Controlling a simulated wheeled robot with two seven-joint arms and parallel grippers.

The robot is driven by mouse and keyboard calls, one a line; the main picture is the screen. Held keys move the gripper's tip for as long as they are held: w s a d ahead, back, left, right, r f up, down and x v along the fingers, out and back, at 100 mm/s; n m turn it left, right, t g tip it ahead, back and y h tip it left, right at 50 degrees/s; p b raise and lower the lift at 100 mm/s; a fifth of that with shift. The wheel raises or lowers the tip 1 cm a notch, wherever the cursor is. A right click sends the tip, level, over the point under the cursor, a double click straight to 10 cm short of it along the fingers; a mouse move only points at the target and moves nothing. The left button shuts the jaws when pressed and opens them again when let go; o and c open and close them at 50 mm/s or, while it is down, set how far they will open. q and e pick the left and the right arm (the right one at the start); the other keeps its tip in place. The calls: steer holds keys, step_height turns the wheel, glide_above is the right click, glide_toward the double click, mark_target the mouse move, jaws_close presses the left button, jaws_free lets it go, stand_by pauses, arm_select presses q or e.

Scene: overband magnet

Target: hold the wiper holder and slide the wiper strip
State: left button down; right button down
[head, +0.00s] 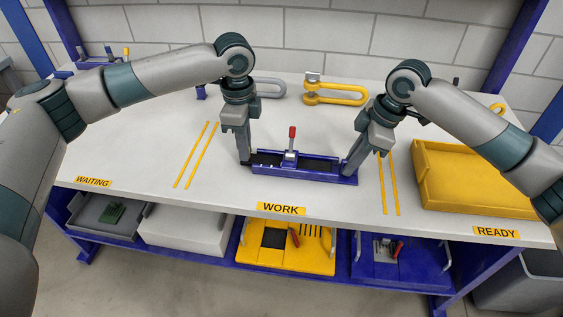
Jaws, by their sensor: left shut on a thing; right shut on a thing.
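The wiper holder (305,176), a long blue channel, lies at the middle of the bench behind the WORK label. A toggle clamp (291,143) with a red handle stands upright at its middle. The black wiper strip (268,158) shows in the channel left of the clamp; how far it runs is hard to tell. My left gripper (245,160) points down at the holder's left end, shut on what looks like the strip's end. My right gripper (349,171) is tilted and shut on the holder's right end. The fingertips hide both contact spots.
A yellow tray (470,201) stands at the right above the READY label. A yellow shackle (335,94) and a grey shackle (268,88) lie behind. Yellow line pairs flank the work area. The bench is clear at left, by the WAITING label (93,182).

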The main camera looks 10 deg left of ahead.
arm_select(q)
steer(key=shift+a, duration=0.95)
arm_select(e)
steer(key=shift+d, duration=0.1)
arm_select(q)
steer(key=c, duration=1.8)
jaws_free()
steer(key=shift+a, duration=0.1)
steer(key=shift+o, duration=0.2)
steer(key=shift+r, duration=0.8)
step_height(320, 180, up, 10)
steer(key=shift+r, duration=0.2)
step_height(320, 180, up, 8)
